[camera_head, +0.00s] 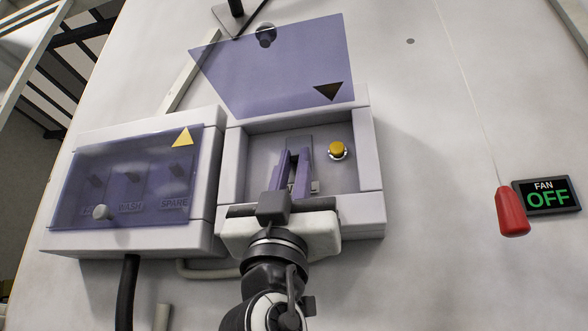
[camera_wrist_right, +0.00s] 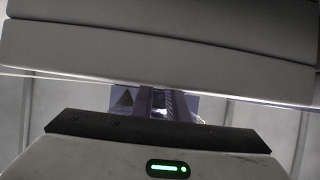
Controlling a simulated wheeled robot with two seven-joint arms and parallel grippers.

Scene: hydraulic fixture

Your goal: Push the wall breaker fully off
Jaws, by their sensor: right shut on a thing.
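The wall breaker (camera_head: 298,143) is a grey unit inside the open right-hand box (camera_head: 376,160). Its lever is mostly hidden by my right gripper (camera_head: 296,160), so I cannot tell its position. The gripper reaches up into the box from below, with its two narrow purplish fingers close together, shut on the lever. In the right wrist view, the fingers (camera_wrist_right: 154,102) point away from the palm, and what lies between them is too small to make out. The clear purple cover (camera_head: 270,75) of this box is raised, with a black triangle on it. My left gripper is not in view.
A yellow button (camera_head: 338,150) sits right of the breaker. A second box (camera_head: 140,245) at left has a shut purple cover (camera_head: 85,185) over several switches. A red pull handle (camera_head: 511,212) hangs beside a "FAN OFF" sign (camera_head: 546,194). The wall between box and handle is clear.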

